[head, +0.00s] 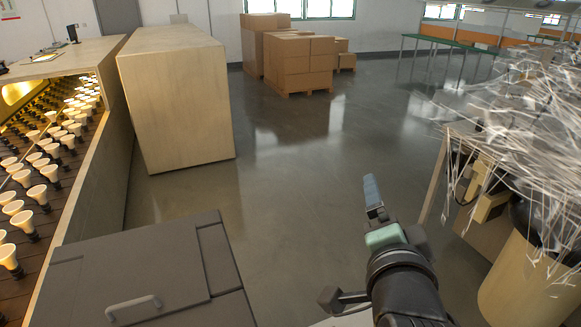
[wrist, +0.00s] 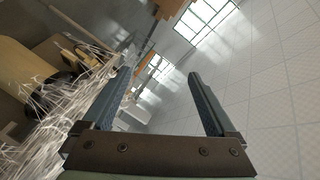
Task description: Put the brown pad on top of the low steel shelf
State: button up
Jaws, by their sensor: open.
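I cannot make out the brown pad in either view. I cannot make out a low steel shelf for certain either. My gripper (head: 374,194) is raised over the open floor right of centre in the head view, pointing away from me. In the wrist view my gripper (wrist: 160,74) shows two fingers wide apart with nothing between them. It is open and empty.
A dark cabinet with a handle (head: 135,306) is at lower left. A pale wooden block (head: 178,100) and a rack of bulbs (head: 38,195) stand left. A tangle of white strands (head: 525,120) covers a table at right. Stacked cartons (head: 300,62) stand behind clear floor.

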jog(key=s+a+r+n+t, duration=0.1)
jog(key=a+r+n+t, duration=0.25)
jog(key=r, duration=0.45)
jog(key=s+a+r+n+t, duration=0.1)
jog(key=a+r+n+t, duration=0.2)
jog(key=r, duration=0.6)
jog(key=s+a+r+n+t+y, duration=0.1)
jog(key=s+a+r+n+t, duration=0.1)
jog(key=s+a+r+n, duration=0.2)
jog(key=s+a+r+n+t+y, duration=0.2)
jog(key=s+a+r+n+t, duration=0.1)
jog(key=s+r, duration=0.4)
notch_tip(320, 180, up, 4)
jog(key=shift+a+f+n, duration=0.2)
jog(key=shift+a+n, duration=0.15)
jog(key=shift+a, duration=0.4)
